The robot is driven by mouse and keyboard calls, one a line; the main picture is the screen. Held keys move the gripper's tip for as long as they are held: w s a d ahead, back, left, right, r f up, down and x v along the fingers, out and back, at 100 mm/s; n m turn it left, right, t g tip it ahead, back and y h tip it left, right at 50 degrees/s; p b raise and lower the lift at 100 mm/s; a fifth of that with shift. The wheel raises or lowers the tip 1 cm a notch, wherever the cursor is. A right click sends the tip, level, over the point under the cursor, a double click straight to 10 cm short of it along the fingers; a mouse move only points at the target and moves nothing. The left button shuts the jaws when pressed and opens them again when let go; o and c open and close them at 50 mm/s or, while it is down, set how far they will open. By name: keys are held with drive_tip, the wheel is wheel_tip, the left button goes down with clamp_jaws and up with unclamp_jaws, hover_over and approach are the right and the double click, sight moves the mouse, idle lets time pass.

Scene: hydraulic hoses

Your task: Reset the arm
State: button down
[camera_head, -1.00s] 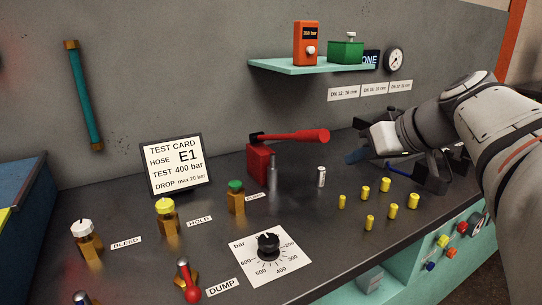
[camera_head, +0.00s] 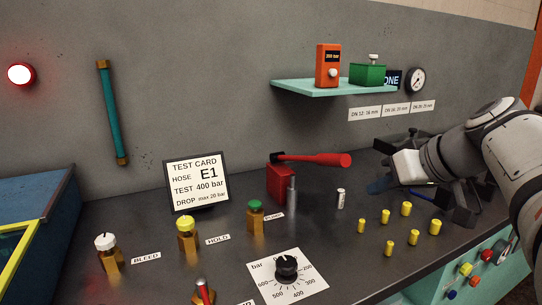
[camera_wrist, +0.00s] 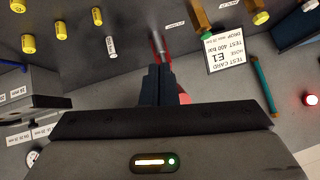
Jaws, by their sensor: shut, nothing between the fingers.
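My gripper (camera_head: 380,186) is at the right in the head view, held above the bench, with its dark fingers pointing left. In the wrist view the fingers (camera_wrist: 157,84) are together with nothing between them. The red pump (camera_head: 281,184) with its red lever (camera_head: 320,159) stands on the bench to the left of my gripper, apart from it in the head view. In the wrist view the red lever (camera_wrist: 184,98) is partly hidden behind the fingers.
Several yellow fittings (camera_head: 385,216) and a silver cylinder (camera_head: 341,198) stand on the bench near my gripper. A test card (camera_head: 197,183), valves (camera_head: 256,217) and a dial (camera_head: 287,268) are further left. A shelf (camera_head: 300,88) juts from the wall. A red lamp (camera_head: 20,74) glows.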

drive_tip(key=s+a+f+m+g+h+p, duration=0.1)
drive_tip(key=s+a+f+g+h+p, duration=0.1)
drive_tip(key=s+p, duration=0.3)
drive_tip(key=s+a+f+m+g+h+p, duration=0.2)
drive_tip(key=s+p, duration=0.4)
drive_tip(key=p, duration=0.5)
drive_tip(key=shift+s+a+f+g+h, duration=0.2)
drive_tip(key=shift+a+f+g+h, duration=0.35)
drive_tip(key=shift+a, duration=0.65)
drive_tip(key=c, duration=2.1)
unclamp_jaws()
drive_tip(key=shift+r, duration=0.1)
